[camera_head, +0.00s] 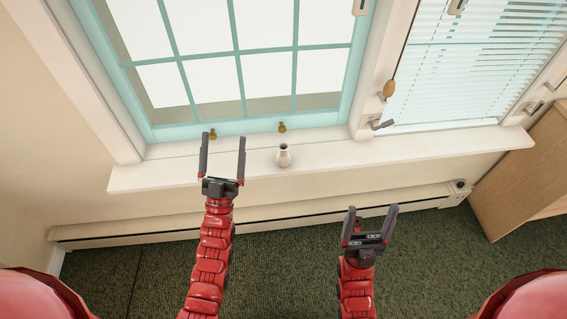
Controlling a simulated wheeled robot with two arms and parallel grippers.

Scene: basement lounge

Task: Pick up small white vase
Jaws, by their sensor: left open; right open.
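The small white vase (284,156) stands upright on the white window sill (330,161), below the blue-framed window. My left gripper (223,157) is open and empty, to the left of the vase, with its fingers pointing toward the window. A gap shows between its right finger and the vase. My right gripper (371,224) is open and empty, lower and to the right of the vase, in front of the baseboard heater.
The blue window frame (240,126) with two brass knobs stands behind the sill. A second window with blinds (475,75) is at the right. A long baseboard heater (280,220) runs below the sill. A wooden cabinet (515,185) stands at the right. The sill right of the vase is clear.

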